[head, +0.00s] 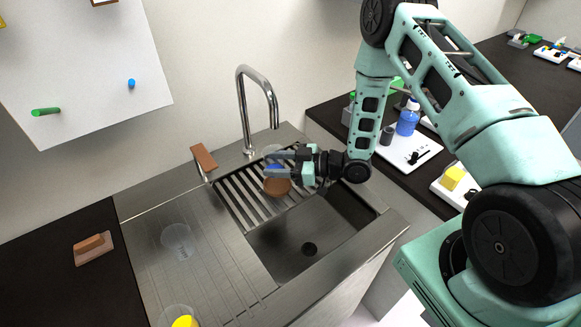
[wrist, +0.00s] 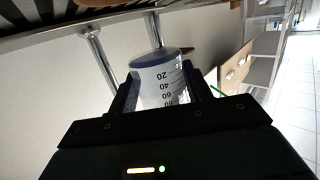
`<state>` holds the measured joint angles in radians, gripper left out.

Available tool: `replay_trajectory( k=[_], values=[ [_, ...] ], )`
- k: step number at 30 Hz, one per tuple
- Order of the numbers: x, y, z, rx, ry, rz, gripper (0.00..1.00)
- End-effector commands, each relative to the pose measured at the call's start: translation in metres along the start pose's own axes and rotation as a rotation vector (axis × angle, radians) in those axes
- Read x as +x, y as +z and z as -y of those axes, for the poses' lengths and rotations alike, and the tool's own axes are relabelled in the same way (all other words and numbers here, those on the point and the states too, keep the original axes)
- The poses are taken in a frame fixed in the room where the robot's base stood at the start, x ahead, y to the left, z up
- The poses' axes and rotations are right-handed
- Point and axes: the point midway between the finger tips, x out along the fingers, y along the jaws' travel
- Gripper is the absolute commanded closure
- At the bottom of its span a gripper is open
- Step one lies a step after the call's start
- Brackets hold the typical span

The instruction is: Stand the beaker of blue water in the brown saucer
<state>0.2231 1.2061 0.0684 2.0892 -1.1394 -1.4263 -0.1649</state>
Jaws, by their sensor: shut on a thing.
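The beaker of blue water (head: 272,152) is between the fingers of my gripper (head: 278,166), over the slatted rack of the sink. In the wrist view the clear beaker (wrist: 158,78) with dark graduation marks sits between both fingers, its base toward the top of the picture. The brown saucer (head: 277,187) lies on the slats just below the gripper in the head view, its upper part hidden by the gripper. I cannot tell whether the beaker's base touches the saucer.
The steel tap (head: 242,100) rises close behind the gripper. An empty clear beaker (head: 178,238) and one with yellow contents (head: 184,321) stand on the drainboard. The sink basin (head: 300,245) is empty.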

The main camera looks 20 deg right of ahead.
Motion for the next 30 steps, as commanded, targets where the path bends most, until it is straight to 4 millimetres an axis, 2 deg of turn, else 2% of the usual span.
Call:
replay_trajectory(
  k=[8, 19, 30],
  values=[
    [0.004, 0.010, 0.003, 0.009, 0.067, 0.000, 0.92],
    [0.009, 0.044, 0.002, 0.008, 0.065, -0.002, 0.92],
    [0.009, 0.045, 0.002, 0.007, 0.065, -0.002, 0.92]
  ],
)
